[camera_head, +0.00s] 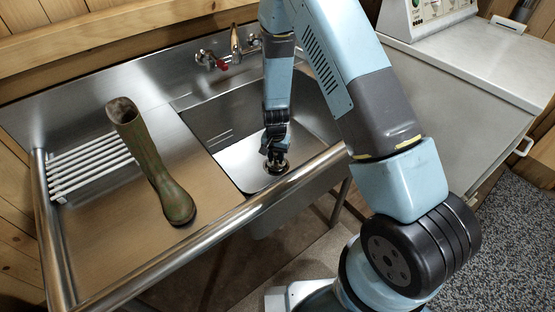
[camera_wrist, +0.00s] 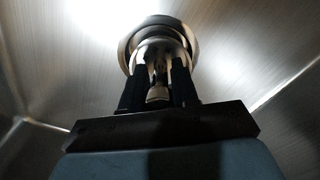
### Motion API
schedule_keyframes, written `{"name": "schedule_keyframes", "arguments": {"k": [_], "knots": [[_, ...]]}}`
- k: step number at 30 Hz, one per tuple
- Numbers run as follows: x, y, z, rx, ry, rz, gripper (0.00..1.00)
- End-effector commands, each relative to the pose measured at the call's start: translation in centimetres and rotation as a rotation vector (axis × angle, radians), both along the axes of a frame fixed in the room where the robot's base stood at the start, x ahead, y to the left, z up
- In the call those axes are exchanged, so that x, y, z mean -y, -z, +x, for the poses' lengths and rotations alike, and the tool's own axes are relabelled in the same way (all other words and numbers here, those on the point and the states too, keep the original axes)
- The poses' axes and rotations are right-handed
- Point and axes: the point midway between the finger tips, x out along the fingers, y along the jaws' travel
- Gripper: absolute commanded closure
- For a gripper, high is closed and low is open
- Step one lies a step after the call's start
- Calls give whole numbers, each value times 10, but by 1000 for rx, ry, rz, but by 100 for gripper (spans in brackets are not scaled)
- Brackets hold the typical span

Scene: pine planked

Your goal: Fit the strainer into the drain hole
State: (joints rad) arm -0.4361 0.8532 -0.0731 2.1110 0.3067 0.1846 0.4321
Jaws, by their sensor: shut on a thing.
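My gripper (camera_head: 275,157) reaches down into the steel sink basin (camera_head: 236,165). In the wrist view my gripper (camera_wrist: 160,88) is shut on the strainer (camera_wrist: 158,50), a small round metal piece with a central knob between the black fingers. The drain hole (camera_wrist: 127,50) shows as a dark ring with a metal rim around and behind the strainer. In the head view the strainer and drain (camera_head: 278,169) sit under the fingertips and are small and dark. I cannot tell whether the strainer is seated in the hole or just above it.
A green boot (camera_head: 152,165) stands on the drainboard left of the basin, before a white rack (camera_head: 92,165). The tap (camera_head: 236,45) is at the back. A steel rail (camera_head: 215,222) runs along the front. A white appliance (camera_head: 465,60) stands right.

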Motion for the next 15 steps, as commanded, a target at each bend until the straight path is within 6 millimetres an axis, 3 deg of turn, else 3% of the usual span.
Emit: {"name": "schedule_keyframes", "arguments": {"k": [3, 9, 10, 15], "knots": [[1, 15, -2, -6, 0, -2, 100], [1, 18, -3, -10, 0, -3, 100], [2, 19, -2, -11, 0, -3, 68], [2, 20, -2, -13, 0, -3, 51]]}}
